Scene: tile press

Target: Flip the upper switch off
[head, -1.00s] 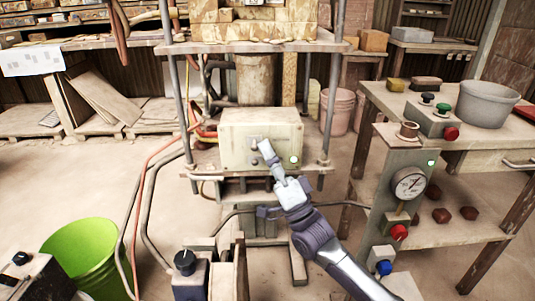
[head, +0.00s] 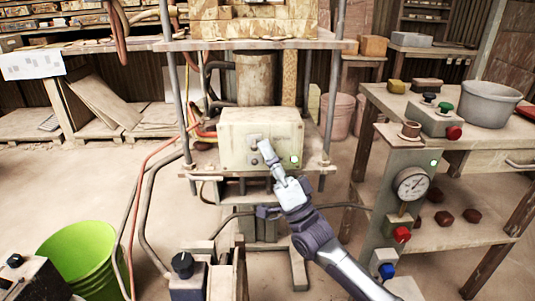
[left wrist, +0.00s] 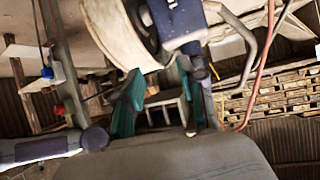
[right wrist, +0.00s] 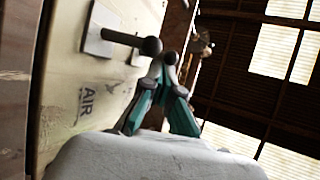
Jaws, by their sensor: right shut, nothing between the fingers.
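The pale switch box (head: 232,150) sits on the press frame, with a small switch (head: 254,145) on its upper front, partly hidden by my right gripper (head: 262,145). In the right wrist view a metal lever with a dark ball knob (right wrist: 151,46) sticks out from a plate on a panel marked AIR. The shut, empty fingertips of my right gripper (right wrist: 168,60) are right beside this knob; I cannot tell whether they touch it. Which way the switch is set is unclear. My left gripper (left wrist: 158,85) shows only in its wrist view, with its teal fingers apart and nothing between them.
A green lamp (head: 295,161) glows on the box. Press rods (head: 331,100) flank the box. A gauge post (head: 391,160) with buttons and a wooden table (head: 380,92) stand on the right. A green bucket (head: 80,250) and hoses (head: 128,210) are on the left.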

